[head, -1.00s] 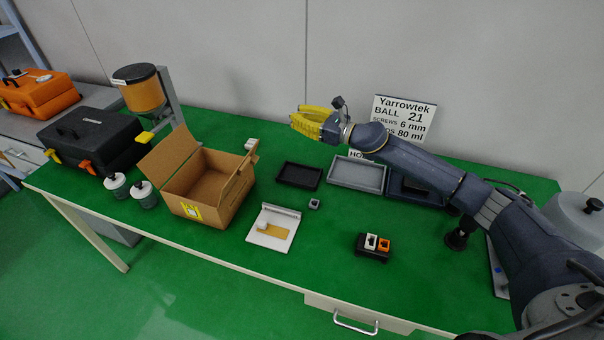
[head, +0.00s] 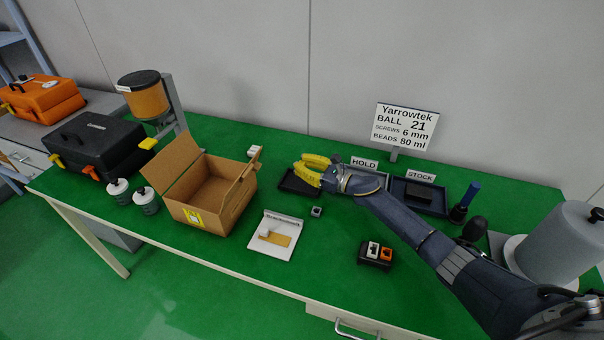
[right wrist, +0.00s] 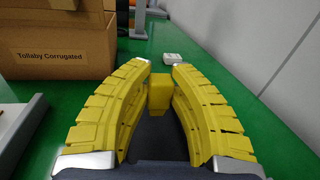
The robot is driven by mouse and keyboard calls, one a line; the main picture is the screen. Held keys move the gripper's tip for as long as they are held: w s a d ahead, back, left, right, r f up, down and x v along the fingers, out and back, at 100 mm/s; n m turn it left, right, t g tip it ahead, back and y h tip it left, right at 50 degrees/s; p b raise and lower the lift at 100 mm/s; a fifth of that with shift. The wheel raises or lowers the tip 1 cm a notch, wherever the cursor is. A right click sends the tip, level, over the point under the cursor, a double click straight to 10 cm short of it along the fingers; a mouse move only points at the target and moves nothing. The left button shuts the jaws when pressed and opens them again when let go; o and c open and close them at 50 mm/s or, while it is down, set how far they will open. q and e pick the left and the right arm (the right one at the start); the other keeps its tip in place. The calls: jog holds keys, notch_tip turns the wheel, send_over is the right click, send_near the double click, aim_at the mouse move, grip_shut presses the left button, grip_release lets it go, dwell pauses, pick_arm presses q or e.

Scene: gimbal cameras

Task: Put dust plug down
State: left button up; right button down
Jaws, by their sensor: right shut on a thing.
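My right gripper (head: 310,172), with yellow fingers, is low over the black tray (head: 291,187) at the back middle of the bench. In the right wrist view its fingers (right wrist: 160,80) are shut on a small yellow block, which I take for the dust plug (right wrist: 159,94). The dark floor of the tray (right wrist: 152,138) shows below it. I cannot tell whether the plug touches the tray. In the head view the plug is not distinct from the fingers. My left gripper is not in view.
An open cardboard box (head: 226,205) stands left of the tray, with a small white item (head: 254,152) behind it. A small grey part (head: 316,211) and a white pad (head: 276,235) lie in front. The STOCK tray (head: 420,195) is to the right. Green bench in front is partly clear.

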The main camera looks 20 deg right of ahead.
jog(key=shift+f, duration=1.9)
jog(key=shift+f, duration=0.15)
